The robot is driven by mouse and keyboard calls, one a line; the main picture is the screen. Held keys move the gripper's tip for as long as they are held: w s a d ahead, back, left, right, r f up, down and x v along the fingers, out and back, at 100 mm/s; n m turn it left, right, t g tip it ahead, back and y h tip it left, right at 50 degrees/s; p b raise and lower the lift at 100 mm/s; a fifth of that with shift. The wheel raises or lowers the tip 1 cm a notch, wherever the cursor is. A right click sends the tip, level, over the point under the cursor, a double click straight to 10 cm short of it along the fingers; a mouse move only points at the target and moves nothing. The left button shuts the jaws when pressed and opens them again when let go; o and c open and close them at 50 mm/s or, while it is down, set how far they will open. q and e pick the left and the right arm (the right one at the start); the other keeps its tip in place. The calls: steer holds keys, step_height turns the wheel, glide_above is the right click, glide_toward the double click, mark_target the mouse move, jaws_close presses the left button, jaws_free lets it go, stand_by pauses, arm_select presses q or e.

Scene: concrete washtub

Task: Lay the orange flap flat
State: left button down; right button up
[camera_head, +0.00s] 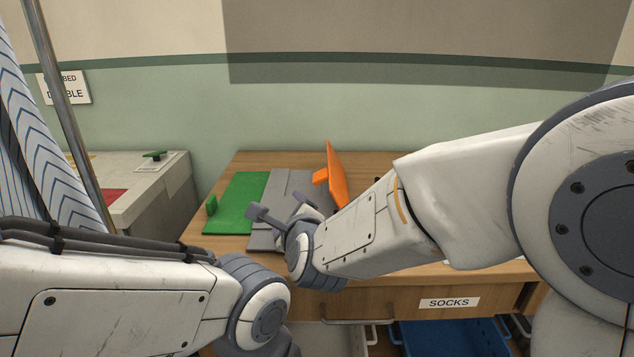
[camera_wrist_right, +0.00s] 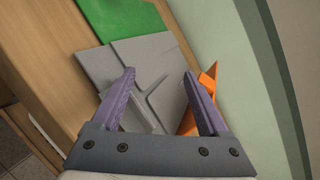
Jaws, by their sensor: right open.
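The orange flap (camera_head: 336,172) stands up steeply at the right side of the grey panel (camera_head: 292,186) on the wooden table, with an orange tab on its left face. Its lower part is hidden behind my right arm. My right gripper (camera_head: 283,209) is open and empty over the grey panel, left of the flap. In the right wrist view, the open fingers (camera_wrist_right: 158,75) are over the grey panel (camera_wrist_right: 150,62), and the orange flap (camera_wrist_right: 209,77) shows beside and behind the right finger. I cannot tell whether they touch. My left arm comes in low at the left; its gripper is out of view.
A green flap (camera_head: 236,200) with a green tab lies flat left of the grey panel. A drawer labelled SOCKS (camera_head: 449,303) is in the table front, with a blue bin (camera_head: 455,338) below.

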mark_target(320, 180)
steer(key=d+m+t+h, duration=0.1)
steer(key=m, duration=0.1)
steer(key=d+m+t+h, duration=0.1)
steer(key=d+m, duration=0.1)
steer(key=d+m+t+h+b, duration=0.1)
steer(key=d+m, duration=0.1)
steer(key=shift+w+r, duration=0.4)
steer(key=shift+d+r+m+t+h, duration=0.4)
steer(key=shift+d+m+t, duration=0.1)
steer(key=shift+m, duration=0.2)
steer(key=w, duration=1)
steer(key=shift+w, duration=0.15)
jaws_close()
